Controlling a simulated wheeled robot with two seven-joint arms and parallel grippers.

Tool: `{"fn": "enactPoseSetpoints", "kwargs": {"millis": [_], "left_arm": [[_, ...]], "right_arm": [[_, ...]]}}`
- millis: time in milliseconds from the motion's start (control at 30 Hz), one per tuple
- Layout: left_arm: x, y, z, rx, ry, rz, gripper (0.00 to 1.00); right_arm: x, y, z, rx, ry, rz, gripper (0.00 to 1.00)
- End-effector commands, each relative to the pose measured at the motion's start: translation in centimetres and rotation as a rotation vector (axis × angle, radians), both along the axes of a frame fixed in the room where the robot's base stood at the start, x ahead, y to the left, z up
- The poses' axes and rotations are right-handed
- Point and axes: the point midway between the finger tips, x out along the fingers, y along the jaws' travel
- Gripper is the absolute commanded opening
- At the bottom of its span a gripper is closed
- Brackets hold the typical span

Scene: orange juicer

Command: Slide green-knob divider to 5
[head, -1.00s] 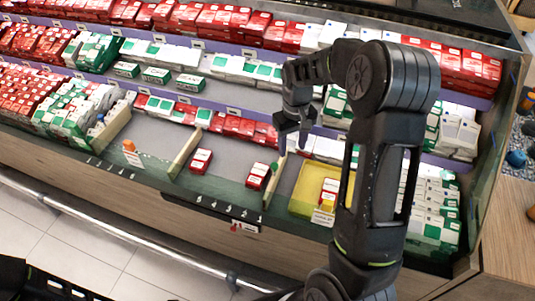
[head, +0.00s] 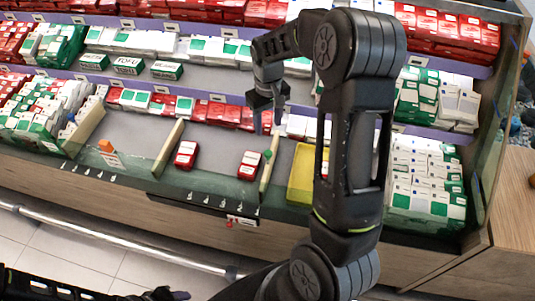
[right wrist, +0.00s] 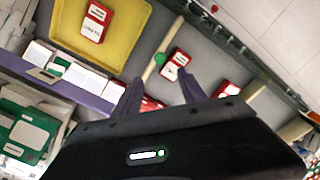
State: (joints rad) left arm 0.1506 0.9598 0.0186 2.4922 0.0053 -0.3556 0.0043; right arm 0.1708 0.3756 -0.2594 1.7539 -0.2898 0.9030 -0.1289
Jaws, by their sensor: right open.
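The green-knob divider (head: 265,178) is a pale upright strip on the lower shelf, with its round green knob (head: 267,154) on top. It stands right of a red box and right of the row of printed digits (head: 218,203) on the front edge; the digits are too small to read surely. My right gripper (head: 267,124) is open and empty, just behind and above the knob. In the right wrist view the knob (right wrist: 158,60) lies ahead, between the lines of the spread fingers (right wrist: 160,95), apart from them. Part of my left gripper (head: 168,294) shows at the bottom edge.
Red boxes (head: 249,165) (head: 186,155) lie left of the divider. A yellow tray (head: 301,180) is close on its right, partly behind my right arm. Another divider (head: 169,148) stands further left. Rows of boxes (head: 225,113) line the back.

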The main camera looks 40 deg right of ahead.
Motion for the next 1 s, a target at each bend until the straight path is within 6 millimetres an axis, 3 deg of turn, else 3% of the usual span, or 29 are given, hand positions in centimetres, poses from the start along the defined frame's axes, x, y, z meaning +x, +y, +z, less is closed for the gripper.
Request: {"fn": "enactPoseSetpoints", "kwargs": {"millis": [33,300,767,1000], "left_arm": [[0.1,0.0,-1.7,-0.002,-0.003,0.0,0.47],[0.4,-0.2,-5.1,-0.008,-0.012,-0.003,0.47],[0.5,-0.2,-5.0,-0.009,-0.015,-0.004,0.47],[0.5,-0.2,-4.8,-0.009,-0.015,-0.004,0.47]], "right_arm": [[0.0,0.0,-1.7,0.0,0.0,0.0,0.49],[0.0,0.0,-5.5,0.0,0.0,0.0,0.49],[0.0,0.0,-5.5,0.0,0.0,0.0,0.49],[-0.1,0.0,-7.7,0.0,0.004,0.0,0.49]]}}
